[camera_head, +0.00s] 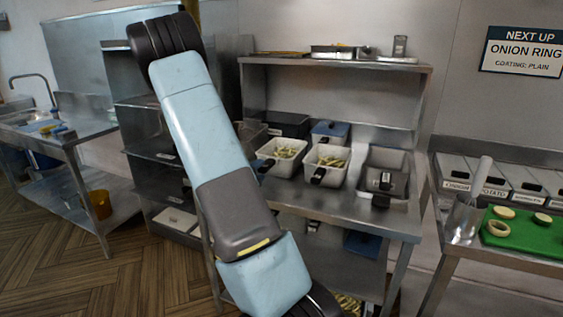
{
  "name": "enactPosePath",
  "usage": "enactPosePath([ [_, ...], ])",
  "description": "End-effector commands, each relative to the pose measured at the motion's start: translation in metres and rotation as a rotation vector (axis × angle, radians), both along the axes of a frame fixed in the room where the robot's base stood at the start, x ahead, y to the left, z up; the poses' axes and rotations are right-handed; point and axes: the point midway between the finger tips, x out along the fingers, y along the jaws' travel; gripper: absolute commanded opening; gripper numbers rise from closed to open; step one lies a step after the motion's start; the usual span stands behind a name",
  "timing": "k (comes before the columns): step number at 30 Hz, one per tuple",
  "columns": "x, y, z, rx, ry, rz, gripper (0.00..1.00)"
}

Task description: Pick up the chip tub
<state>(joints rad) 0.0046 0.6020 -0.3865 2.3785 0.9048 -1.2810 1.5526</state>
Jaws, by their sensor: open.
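Two white tubs of pale cut chips stand side by side on the steel bench: a left tub (284,168) and a right tub (325,178). Each has a black handle at its front. I cannot tell which of them is the chip tub. My arm crosses the picture from the top left to the bottom centre, left of the tubs. My gripper is not in view, so its place relative to the tubs does not show.
A grey container (388,158) stands right of the tubs, with a blue-lidded box (330,131) and a black box (287,123) behind. The steel bench (345,212) has bare room in front. A steel scoop holder (462,222) and green board (530,234) are at right.

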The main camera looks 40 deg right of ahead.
Motion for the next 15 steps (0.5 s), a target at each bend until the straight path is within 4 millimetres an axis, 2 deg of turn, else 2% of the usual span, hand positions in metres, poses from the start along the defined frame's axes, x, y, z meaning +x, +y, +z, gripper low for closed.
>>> enactPosePath([
  [5,0.002,-0.008,0.001,-0.001,-0.001,-0.001,0.55],
  [15,0.015,-0.047,0.003,-0.001,0.0,-0.001,0.55],
])
